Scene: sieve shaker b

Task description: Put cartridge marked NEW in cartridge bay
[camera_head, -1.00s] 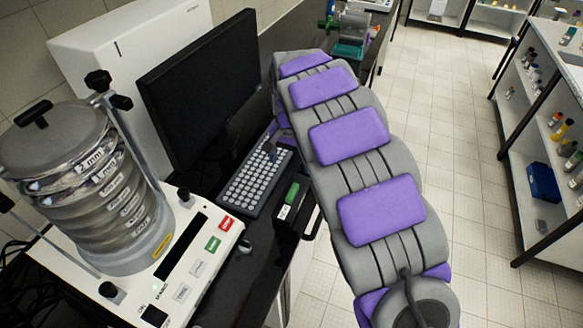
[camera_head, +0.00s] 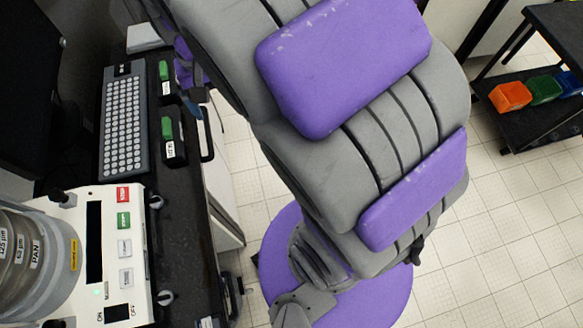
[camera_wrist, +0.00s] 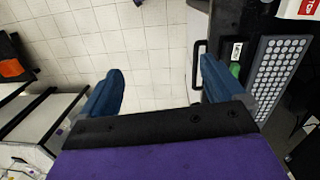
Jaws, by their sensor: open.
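Two dark blocks with green tops and small white labels lie on the black bench right of the keyboard: a far one (camera_head: 165,72) and a near one (camera_head: 168,130). Their labels are too small to read for sure in the head view. I cannot identify the cartridge bay.
The keyboard (camera_head: 124,120) lies left of the blocks. The sieve shaker (camera_head: 138,235) stands at the lower left with a red STOP button. A black handle (camera_head: 206,134) runs along the bench edge. A shelf rack (camera_head: 555,110) with coloured bins stands right. Tiled floor is clear between.

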